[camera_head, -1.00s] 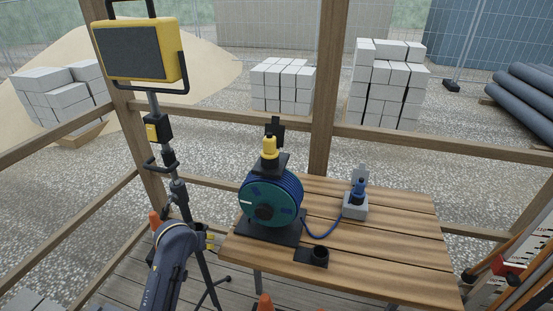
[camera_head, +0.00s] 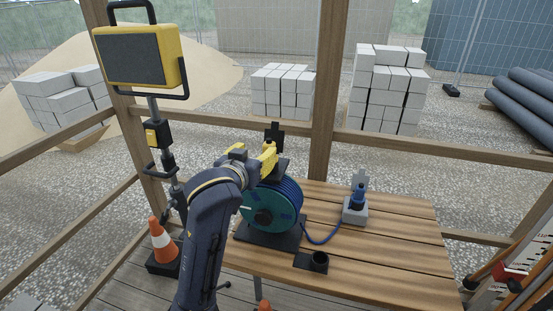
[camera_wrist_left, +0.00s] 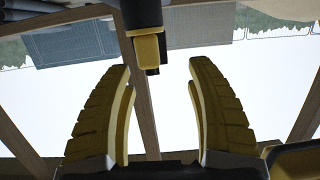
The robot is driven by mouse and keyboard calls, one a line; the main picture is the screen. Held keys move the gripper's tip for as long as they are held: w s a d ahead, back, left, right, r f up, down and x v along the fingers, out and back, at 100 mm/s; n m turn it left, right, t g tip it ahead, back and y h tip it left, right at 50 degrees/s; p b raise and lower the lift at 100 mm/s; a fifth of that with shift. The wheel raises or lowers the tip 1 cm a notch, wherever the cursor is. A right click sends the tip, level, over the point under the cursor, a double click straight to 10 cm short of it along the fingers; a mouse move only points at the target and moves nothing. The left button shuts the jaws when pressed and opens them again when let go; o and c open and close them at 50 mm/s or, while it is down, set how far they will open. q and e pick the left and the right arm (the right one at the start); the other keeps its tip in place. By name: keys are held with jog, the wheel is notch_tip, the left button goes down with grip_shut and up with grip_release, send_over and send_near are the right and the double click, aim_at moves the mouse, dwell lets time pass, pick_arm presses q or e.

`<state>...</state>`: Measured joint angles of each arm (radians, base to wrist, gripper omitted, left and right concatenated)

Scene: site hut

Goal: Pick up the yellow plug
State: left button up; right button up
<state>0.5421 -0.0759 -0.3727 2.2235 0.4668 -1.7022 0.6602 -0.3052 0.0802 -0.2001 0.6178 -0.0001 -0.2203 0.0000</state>
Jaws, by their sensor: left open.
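The yellow plug (camera_wrist_left: 148,48) shows in the left wrist view at the top middle, with black parts at both its ends. It lies ahead of the gap between my left gripper's fingers (camera_wrist_left: 158,68), which are spread wide and do not touch it in that view. In the head view my left gripper (camera_head: 267,156) is at the top of the blue cable reel (camera_head: 287,194). Its yellow fingers and the plug overlap there, so I cannot tell them apart well. My right gripper is not in view.
The reel stands on a wooden table (camera_head: 385,265). An empty black holder (camera_head: 318,261) is near the front. A yellow work lamp (camera_head: 140,55) stands at left, near an orange cone (camera_head: 162,240).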

aim_at(267, 145)
pick_arm(q)
jog(key=shift+s+d+r, duration=0.3)
jog(key=shift+d+r, duration=0.1)
jog(key=shift+d, duration=0.1)
jog(key=shift+d+r, duration=0.1)
jog(key=shift+d, duration=0.1)
jog(key=shift+x, duration=3.6)
jog(key=shift+d, duration=0.1)
jog(key=shift+c, duration=0.3)
grip_shut()
jog(key=shift+r, duration=0.1)
